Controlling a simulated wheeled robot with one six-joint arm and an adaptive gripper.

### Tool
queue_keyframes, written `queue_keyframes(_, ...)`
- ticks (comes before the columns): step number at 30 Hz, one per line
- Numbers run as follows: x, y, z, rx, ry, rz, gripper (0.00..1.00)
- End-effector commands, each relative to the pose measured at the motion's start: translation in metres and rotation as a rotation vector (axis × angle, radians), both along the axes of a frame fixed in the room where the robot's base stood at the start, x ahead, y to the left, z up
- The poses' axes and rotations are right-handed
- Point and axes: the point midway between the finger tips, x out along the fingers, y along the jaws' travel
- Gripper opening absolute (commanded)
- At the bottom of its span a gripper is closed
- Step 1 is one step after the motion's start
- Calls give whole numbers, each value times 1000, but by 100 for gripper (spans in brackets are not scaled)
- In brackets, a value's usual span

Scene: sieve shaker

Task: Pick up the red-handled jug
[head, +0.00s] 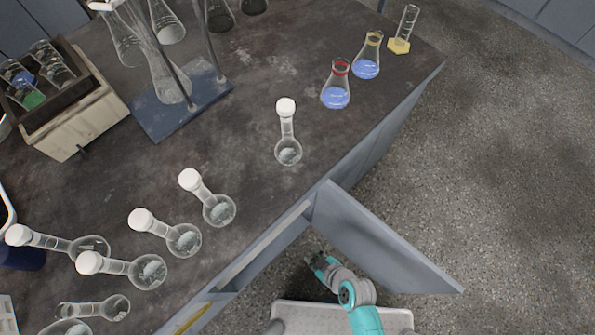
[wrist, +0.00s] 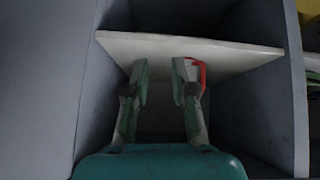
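In the wrist view, a red handle (wrist: 203,74) shows just right of my gripper's right finger. The jug's body is mostly hidden or cannot be told apart from the finger. The handle is at a pale shelf board (wrist: 255,55) inside a cabinet. My gripper (wrist: 160,70) is open, with a clear gap between its fingers and nothing visibly held. In the head view my gripper (head: 318,262) is low beside the bench, by the open cabinet door (head: 375,240). The jug does not show in the head view.
Grey cabinet walls (wrist: 45,80) stand close on both sides. A yellow thing (wrist: 308,10) is at the right edge of the wrist view. Above, the bench top (head: 250,200) carries several white-stoppered flasks, a red-banded flask (head: 336,95) and a wooden rack (head: 75,125). Floor at right is clear.

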Motion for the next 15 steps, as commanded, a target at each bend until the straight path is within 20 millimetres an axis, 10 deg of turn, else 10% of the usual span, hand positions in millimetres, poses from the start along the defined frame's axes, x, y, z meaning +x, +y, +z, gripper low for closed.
queue_keyframes(15,59,156,-14,96,80,762,26)
